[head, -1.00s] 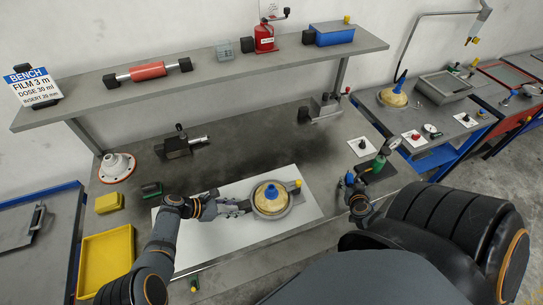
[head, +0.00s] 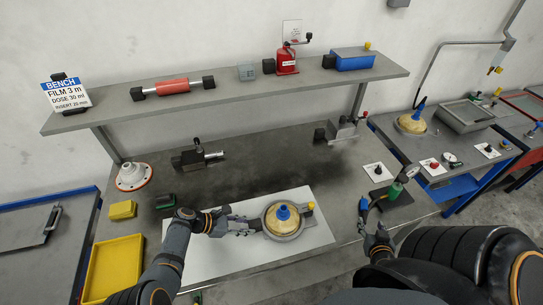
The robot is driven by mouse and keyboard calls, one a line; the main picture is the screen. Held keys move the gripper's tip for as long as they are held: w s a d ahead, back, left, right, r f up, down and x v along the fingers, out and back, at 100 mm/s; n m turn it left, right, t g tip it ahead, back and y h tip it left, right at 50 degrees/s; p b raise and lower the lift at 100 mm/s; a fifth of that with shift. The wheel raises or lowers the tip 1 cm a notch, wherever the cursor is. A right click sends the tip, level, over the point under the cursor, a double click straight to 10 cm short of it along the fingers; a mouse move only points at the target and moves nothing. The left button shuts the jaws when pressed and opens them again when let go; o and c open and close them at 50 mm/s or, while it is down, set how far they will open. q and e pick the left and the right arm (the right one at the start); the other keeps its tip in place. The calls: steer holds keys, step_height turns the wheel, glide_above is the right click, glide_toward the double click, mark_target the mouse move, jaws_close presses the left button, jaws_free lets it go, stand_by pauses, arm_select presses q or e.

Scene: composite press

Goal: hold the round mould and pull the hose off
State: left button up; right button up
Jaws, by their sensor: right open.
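The round mould (head: 268,231) is a grey ring with a tan domed top and a blue cone, lying on a white sheet. A yellow knob sits at its right edge. My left gripper (head: 250,227) is at the mould's left side, its fingers reaching the rim; whether they are closed on a handle is too small to tell. A thin dark hose (head: 378,198) curves beside a green-bodied fitting on the right of the bench, with a blue end (head: 363,206) at its left. My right gripper (head: 376,236) is open, just below the blue end, apparently empty.
A second similar mould (head: 411,124) stands on the right table beneath a grey overhead pipe (head: 465,42). A yellow tray (head: 115,268) is at the front left. A loaded shelf (head: 230,90) spans the back. The bench middle (head: 270,160) is mostly clear.

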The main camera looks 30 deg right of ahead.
arm_select(q)
steer(key=o, duration=0.5)
steer(key=shift+v, duration=4)
steer(key=shift+w+f, duration=0.1)
